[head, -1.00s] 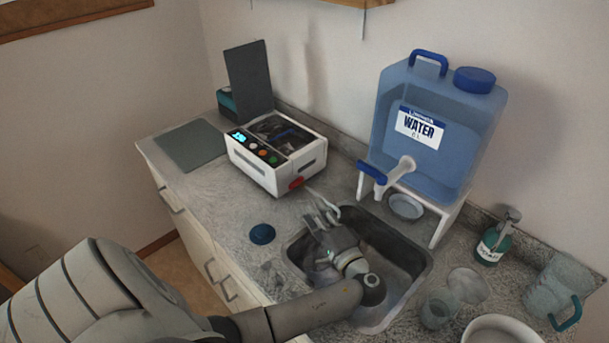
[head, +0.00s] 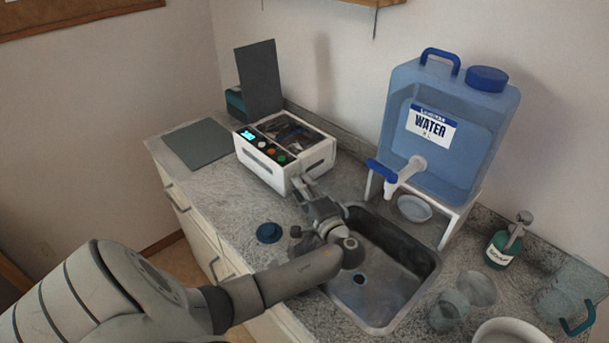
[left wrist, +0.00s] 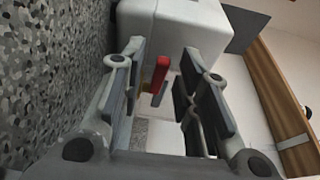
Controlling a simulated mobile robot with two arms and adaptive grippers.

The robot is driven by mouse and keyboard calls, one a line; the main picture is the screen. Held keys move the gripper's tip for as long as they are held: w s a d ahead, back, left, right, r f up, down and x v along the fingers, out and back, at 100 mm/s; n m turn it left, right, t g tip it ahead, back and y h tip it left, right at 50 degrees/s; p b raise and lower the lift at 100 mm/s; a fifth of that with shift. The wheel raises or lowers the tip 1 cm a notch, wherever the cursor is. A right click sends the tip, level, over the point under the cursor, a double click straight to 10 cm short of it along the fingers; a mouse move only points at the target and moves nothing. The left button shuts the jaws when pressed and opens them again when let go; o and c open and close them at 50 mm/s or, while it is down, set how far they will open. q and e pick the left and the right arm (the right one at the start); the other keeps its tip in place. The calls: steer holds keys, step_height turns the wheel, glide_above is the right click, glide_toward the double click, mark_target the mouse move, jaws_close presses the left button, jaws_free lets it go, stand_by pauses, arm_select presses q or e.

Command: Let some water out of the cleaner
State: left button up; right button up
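The cleaner (head: 262,170) is a white box with a lit display and coloured buttons, standing on the counter left of the sink. Its inside is uncovered. In the left wrist view its white body (left wrist: 178,28) fills the top, with a red lever (left wrist: 160,74) in front of it. My left gripper (head: 303,186) is at the cleaner's sink-side end and hides the lever in the head view. In the left wrist view its fingers (left wrist: 163,58) are open, with the lever seen between them, no finger visibly closed on it. My right gripper is not in view.
The sink (head: 425,268) lies under my left forearm. A blue water container (head: 440,165) with a tap stands behind it on a white stand. A blue disc (head: 269,232) lies beside the sink. A green bottle (head: 504,246) and glassware stand at the right.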

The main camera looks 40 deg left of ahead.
arm_select(q)
jaws_close()
steer(key=shift+s+a+m+t+h, duration=0.15)
steer(key=shift+a+m+t+h, duration=0.2)
steer(key=shift+m+t, duration=0.35)
steer(key=shift+d, duration=0.1)
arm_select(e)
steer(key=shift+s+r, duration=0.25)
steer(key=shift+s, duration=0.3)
arm_select(q)
steer(key=shift+o, duration=0.9)
jaws_free()
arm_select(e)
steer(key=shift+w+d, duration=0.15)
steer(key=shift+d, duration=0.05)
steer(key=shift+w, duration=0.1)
arm_select(q)
steer(key=v, duration=1.2)
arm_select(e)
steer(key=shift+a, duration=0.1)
